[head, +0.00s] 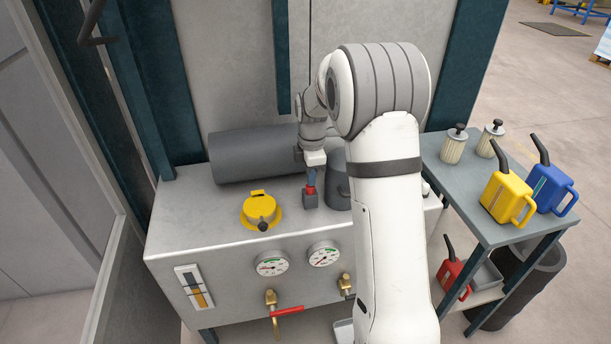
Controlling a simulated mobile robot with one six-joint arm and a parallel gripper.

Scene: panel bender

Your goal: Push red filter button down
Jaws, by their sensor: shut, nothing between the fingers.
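The red filter button (310,190) sits on a small dark grey block (310,201) on top of the grey machine cabinet. My gripper (312,173) points down directly above the button, with its fingers shut and empty. The fingertips are at or just over the red top; I cannot tell whether they touch it. My white arm comes in from the lower right and hides part of the cabinet behind it.
A yellow cap (262,211) lies left of the button. A dark grey cylinder (255,154) lies behind, and a grey canister (338,187) stands close on the right. Gauges (272,262) and a red-handled valve (286,311) are on the cabinet front. A side table (452,187) holds cans.

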